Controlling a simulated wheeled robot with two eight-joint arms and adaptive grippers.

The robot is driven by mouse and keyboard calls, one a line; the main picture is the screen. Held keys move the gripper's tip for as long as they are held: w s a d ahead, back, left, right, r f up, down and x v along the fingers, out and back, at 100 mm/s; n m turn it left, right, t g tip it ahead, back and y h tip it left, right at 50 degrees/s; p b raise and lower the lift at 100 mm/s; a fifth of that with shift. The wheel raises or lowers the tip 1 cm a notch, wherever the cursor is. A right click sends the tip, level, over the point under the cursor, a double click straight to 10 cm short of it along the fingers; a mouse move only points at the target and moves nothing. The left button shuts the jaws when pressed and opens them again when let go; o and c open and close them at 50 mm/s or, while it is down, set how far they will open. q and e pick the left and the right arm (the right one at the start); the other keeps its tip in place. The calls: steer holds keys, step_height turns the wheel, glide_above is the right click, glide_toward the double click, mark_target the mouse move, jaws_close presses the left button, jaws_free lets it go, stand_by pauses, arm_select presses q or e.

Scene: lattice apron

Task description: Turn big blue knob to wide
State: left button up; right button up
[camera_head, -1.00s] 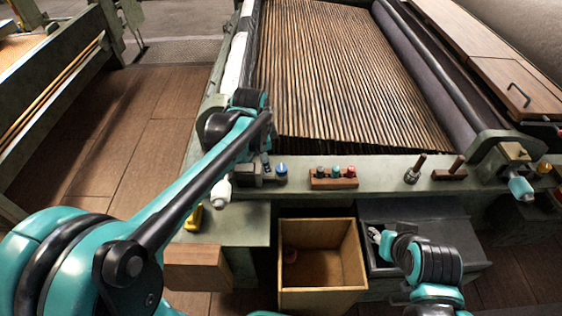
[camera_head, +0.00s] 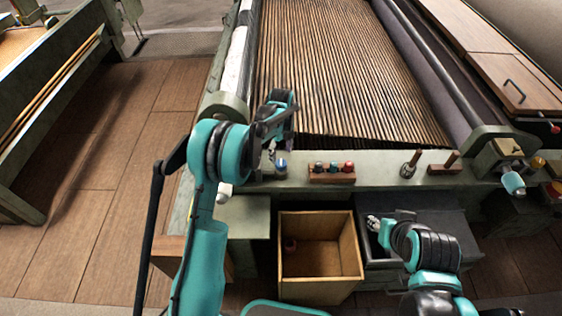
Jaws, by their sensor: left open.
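The blue knob (camera_head: 281,168), with a blue top and a pale lower part, stands on the left part of the green front rail of the loom-like machine. Its markings are too small to read. My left gripper (camera_head: 271,150) is open, just above and slightly left of the blue knob. The fingers are small and dark here, and I cannot tell whether they touch it. My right gripper (camera_head: 373,224) is low on the right, over the dark tray; its fingers are too small to tell open from shut.
Two upright levers (camera_head: 411,163) (camera_head: 445,163) stand farther right. An open wooden box (camera_head: 347,262) and the dark tray (camera_head: 440,220) lie below the rail. Slatted material (camera_head: 345,75) stretches behind it.

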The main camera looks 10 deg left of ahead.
mark_target(281, 163)
arm_select(q)
step_height(281, 163, down, 5)
steer(key=shift+f+b, duration=0.15)
steer(key=shift+b, duration=0.5)
steer(key=c, duration=1.2)
